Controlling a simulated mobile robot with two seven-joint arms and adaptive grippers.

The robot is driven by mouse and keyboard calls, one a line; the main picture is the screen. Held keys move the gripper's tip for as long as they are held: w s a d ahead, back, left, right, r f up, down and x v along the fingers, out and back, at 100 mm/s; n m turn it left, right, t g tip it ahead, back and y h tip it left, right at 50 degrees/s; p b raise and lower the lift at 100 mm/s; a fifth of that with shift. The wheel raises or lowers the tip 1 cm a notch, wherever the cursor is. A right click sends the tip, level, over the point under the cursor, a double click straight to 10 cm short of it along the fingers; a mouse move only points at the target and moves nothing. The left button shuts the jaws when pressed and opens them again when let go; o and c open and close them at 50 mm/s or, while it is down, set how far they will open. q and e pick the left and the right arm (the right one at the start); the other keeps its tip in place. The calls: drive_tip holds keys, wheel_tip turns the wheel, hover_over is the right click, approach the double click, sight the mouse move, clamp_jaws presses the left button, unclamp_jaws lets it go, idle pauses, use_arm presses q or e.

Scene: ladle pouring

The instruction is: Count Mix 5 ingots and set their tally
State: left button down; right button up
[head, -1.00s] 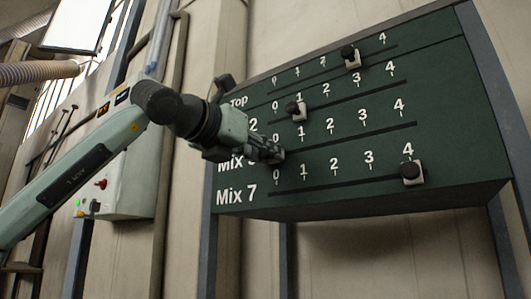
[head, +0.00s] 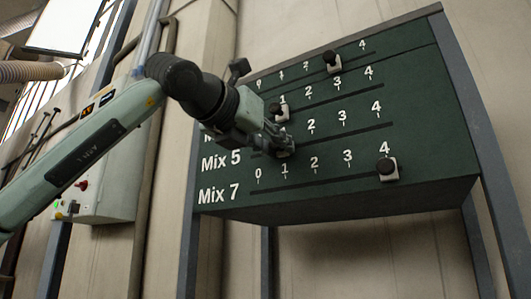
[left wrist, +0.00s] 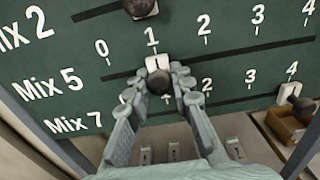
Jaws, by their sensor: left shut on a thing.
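A dark green tally board (head: 330,190) has rows numbered 0 to 4. The Mix 5 slider, a white block with a dark knob (left wrist: 158,64), is under the 1 mark in the left wrist view. My left gripper (left wrist: 160,88) is shut on its knob, one finger on each side. In the head view my left gripper (head: 280,146) covers most of that slider. My right gripper is not in view. I cannot make out Mix 5 ingots for certain; several grey pieces (left wrist: 175,151) lie below the board in the left wrist view, partly hidden by the gripper.
The Mix 7 slider (head: 387,170) is at 4, the Mix 2 slider (head: 281,114) near 1, and the top slider (head: 332,64) near 3. A brown open box (left wrist: 287,126) is below the board at right. A control box (head: 112,180) is on the left wall.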

use_arm(q)
drive_tip(key=c, duration=1.4)
unclamp_jaws()
drive_tip(key=shift+o, duration=0.2)
drive_tip(key=v, duration=1.2)
